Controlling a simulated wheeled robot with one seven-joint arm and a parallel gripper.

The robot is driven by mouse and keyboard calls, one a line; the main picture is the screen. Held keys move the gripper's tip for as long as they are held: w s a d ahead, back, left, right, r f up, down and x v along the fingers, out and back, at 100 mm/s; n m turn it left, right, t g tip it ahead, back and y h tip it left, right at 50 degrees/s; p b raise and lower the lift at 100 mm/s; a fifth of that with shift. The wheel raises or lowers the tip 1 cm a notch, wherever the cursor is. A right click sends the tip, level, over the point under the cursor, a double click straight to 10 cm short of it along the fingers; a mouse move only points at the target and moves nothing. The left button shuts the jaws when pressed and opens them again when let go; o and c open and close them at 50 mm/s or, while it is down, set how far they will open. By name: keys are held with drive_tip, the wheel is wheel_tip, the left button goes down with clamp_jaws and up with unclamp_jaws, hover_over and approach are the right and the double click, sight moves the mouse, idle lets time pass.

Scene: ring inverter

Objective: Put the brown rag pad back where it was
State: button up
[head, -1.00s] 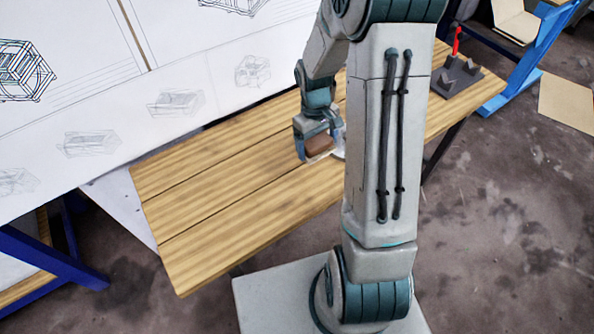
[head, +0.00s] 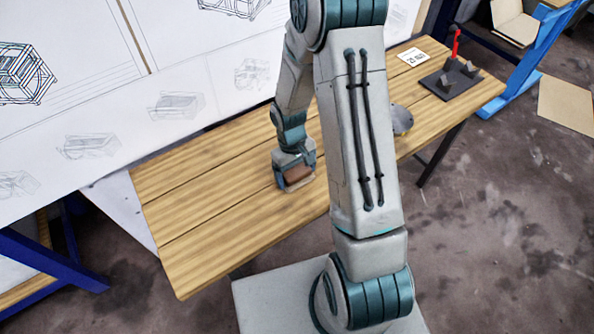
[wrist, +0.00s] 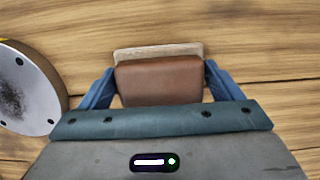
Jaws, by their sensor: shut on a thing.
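The brown rag pad (wrist: 160,82) is held between the two blue fingers of my gripper (wrist: 159,88) in the wrist view. A pale layer (wrist: 158,51) shows along the pad's far edge. In the head view my gripper (head: 296,180) is low over the middle of the wooden bench (head: 215,220), with the brown pad (head: 298,173) between its fingers. I cannot tell whether the pad touches the bench top.
A round metal disc (wrist: 22,92) with a dark smudge lies left of my gripper in the wrist view; its edge shows behind my arm in the head view (head: 402,119). A white card (head: 411,57) and a dark stand (head: 450,80) with a red-handled tool are at the bench's far right. The bench's left half is clear.

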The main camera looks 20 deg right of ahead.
drive_tip(key=shift+f, duration=0.1)
drive_tip(key=shift+f, duration=0.15)
drive_tip(key=o, duration=0.8)
drive_tip(key=shift+r, duration=0.2)
wheel_tip(320, 180, up, 12)
drive_tip(key=w, duration=0.2)
drive_tip(key=s+r+m+t, duration=0.3)
drive_tip(key=s+r+t, duration=0.1)
drive_tip(key=s+r, duration=1.1)
drive_tip(key=shift+s+m+t+y, duration=0.3)
drive_tip(key=shift+m, duration=0.1)
